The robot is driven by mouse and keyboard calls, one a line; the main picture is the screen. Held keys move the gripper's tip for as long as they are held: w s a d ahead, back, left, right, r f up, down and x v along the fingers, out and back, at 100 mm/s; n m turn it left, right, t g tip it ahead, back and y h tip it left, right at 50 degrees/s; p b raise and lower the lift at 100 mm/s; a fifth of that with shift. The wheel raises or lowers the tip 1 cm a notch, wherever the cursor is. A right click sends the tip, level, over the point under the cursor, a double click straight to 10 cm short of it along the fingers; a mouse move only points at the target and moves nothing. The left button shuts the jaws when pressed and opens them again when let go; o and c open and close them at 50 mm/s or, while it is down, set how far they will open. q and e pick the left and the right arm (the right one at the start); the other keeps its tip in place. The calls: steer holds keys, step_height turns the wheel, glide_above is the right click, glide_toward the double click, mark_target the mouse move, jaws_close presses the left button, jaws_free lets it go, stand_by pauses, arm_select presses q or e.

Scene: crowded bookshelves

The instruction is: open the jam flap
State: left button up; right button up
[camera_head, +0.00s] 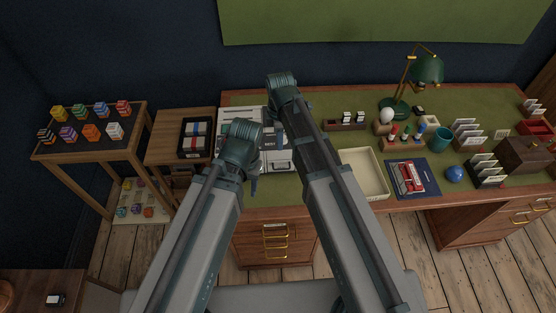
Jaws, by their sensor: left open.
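A pale grey machine (277,155) stands on the left part of the green-topped desk, largely hidden behind my arms. A lighter panel (280,167) with a dark handle-like outline shows on its front; I cannot tell whether this is the jam flap or whether any flap is open. My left gripper (254,187) points down at the machine's front left; its fingers are small and dark, open, with nothing visible between them. My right gripper (281,130) is over the machine, mostly hidden by my arms; its jaws cannot be made out.
A cream tray (345,153) lies right of the machine. Beyond it are a red item on a blue mat (432,178), a green lamp (427,70) and card holders. A side table (165,152) with a black tray (183,151) and a stand of colored blocks (68,151) are at left.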

steer(key=shift+f, duration=0.15)
steer(key=b, duration=1.4)
glide_toward(279, 165)
steer(key=s+f, duration=0.1)
steer(key=f, duration=0.1)
steer(key=s+f, duration=0.2)
steer(key=f, duration=0.1)
steer(key=shift+f, duration=0.35)
jaws_close()
